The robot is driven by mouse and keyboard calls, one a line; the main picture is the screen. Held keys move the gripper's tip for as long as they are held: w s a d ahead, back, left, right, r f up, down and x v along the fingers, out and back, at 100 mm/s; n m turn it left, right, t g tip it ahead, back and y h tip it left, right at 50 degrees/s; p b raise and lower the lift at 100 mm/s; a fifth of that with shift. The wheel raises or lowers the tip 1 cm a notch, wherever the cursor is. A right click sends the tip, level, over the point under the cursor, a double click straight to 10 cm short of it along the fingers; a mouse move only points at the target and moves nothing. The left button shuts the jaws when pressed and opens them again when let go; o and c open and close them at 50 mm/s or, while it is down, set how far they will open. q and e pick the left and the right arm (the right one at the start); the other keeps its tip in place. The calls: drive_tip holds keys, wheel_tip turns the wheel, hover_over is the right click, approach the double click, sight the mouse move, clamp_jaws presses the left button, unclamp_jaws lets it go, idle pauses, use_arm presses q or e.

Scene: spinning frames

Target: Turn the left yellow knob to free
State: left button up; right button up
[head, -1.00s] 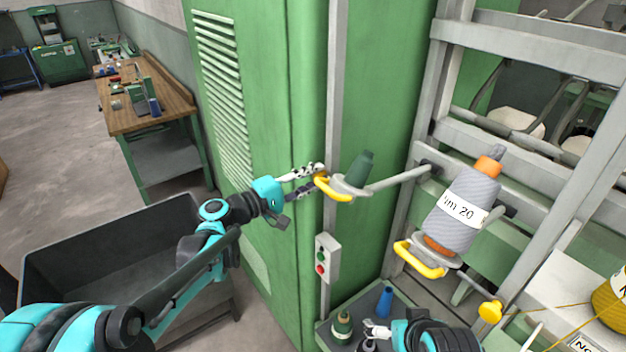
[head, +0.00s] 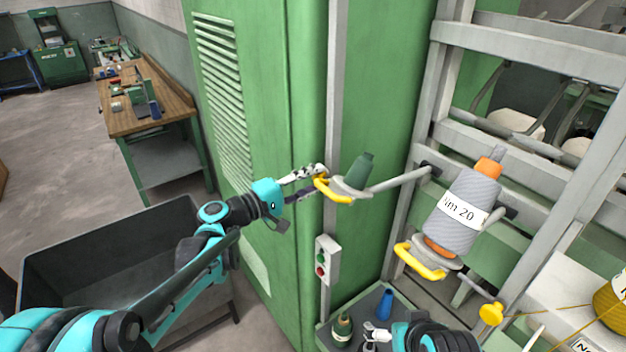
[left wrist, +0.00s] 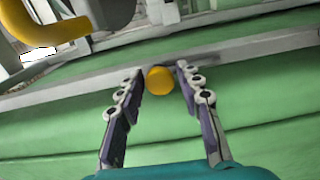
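The left yellow knob (head: 333,191) is a curved yellow handle under a grey holder that carries a dark green cone (head: 361,171). My left gripper (head: 318,178) is at the handle's left end. In the left wrist view the knob's round yellow end (left wrist: 159,80) lies between the fingertips of my left gripper (left wrist: 158,72), which stand apart with a small gap on each side. A second yellow handle (head: 419,261) is below a grey yarn cone (head: 466,210) on the right. My right gripper (head: 372,336) is low in the head view, its fingers apart and apparently empty.
A green cabinet (head: 270,90) and a grey post stand beside the left knob. A button box (head: 327,260) is below it. A tray (head: 322,331) with bobbins is at the bottom. Grey frame bars (head: 530,60) fill the right side.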

use_arm(q)
drive_tip(key=v, duration=1.2)
drive_tip(key=s+d+f+m+g+y+b, duration=0.1)
drive_tip(key=s+f+g+y+b, duration=0.15)
drive_tip(key=s+f+b, duration=0.55)
drive_tip(key=s+d+f+m+g+y+b, duration=0.1)
drive_tip(key=s+f+m+y+b, duration=0.2)
drive_tip(key=f, duration=1)
drive_tip(key=s+a+f+m+y+b, duration=0.1)
drive_tip(key=s+a+f+y+b, duration=0.3)
drive_tip(key=f, duration=0.4)
drive_tip(key=s+a+f+m+y+b, duration=0.2)
drive_tip(key=s+a+f+y+b, duration=0.3)
drive_tip(key=f, duration=0.4)
drive_tip(key=shift+s+a+f+b, duration=0.35)
drive_tip(key=shift+s+a+b, duration=0.3)
drive_tip(key=shift+b, duration=0.2)
drive_tip(key=shift+c, duration=0.4)
